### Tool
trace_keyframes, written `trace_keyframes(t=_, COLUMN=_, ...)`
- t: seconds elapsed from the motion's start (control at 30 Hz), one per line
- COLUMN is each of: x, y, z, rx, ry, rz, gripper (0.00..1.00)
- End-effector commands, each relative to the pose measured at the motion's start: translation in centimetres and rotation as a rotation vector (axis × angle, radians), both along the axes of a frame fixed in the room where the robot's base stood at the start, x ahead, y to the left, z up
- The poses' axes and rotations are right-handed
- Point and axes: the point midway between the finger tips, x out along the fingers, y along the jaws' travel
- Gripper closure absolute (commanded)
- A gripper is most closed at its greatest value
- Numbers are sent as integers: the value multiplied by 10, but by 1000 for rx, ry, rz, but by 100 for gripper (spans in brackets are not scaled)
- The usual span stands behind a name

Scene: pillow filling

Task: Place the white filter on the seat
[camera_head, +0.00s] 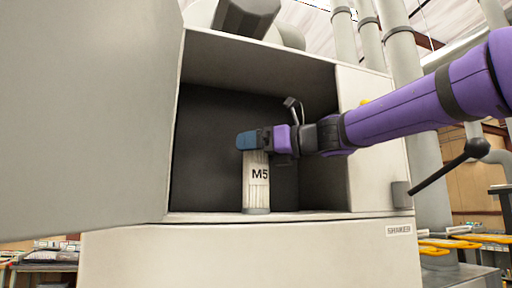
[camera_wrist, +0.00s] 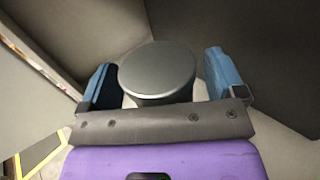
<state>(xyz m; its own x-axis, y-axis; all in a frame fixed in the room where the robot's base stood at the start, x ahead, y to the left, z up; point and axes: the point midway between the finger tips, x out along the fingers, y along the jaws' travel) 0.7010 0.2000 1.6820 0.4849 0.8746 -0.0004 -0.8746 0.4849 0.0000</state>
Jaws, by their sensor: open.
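The white filter (camera_head: 257,188), a pale upright cylinder marked "M5", stands on the floor of an open cabinet in the head view. Its round grey top (camera_wrist: 158,70) shows in the wrist view. My gripper (camera_head: 246,141) is at the filter's upper end. In the wrist view my gripper (camera_wrist: 160,80) is open, with one blue finger on each side of the grey top. A gap shows between the right finger and the top; the left finger is close to it. The seat cannot be made out for certain; the filter's base meets a low grey ring (camera_head: 257,211).
The cabinet (camera_head: 250,255) labelled "SHAKER" has dark inner walls around my gripper. Its large door (camera_head: 80,120) stands open at left. A black lever (camera_head: 440,165) sticks out at right. Pipes rise behind. Free room lies inside the cabinet left of the filter.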

Motion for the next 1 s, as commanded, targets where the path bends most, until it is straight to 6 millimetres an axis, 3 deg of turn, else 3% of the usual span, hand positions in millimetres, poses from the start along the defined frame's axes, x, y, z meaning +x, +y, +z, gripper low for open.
trace_keyframes(t=0.23, x=-7, y=-13, z=3, rx=0, ry=-1, rz=-2, gripper=11)
trace_keyframes(t=0.7, x=-49, y=-89, z=3, rx=0, ry=-1, rz=-2, gripper=11)
trace_keyframes(t=1.0, x=-58, y=-105, z=3, rx=0, ry=0, rz=0, gripper=11)
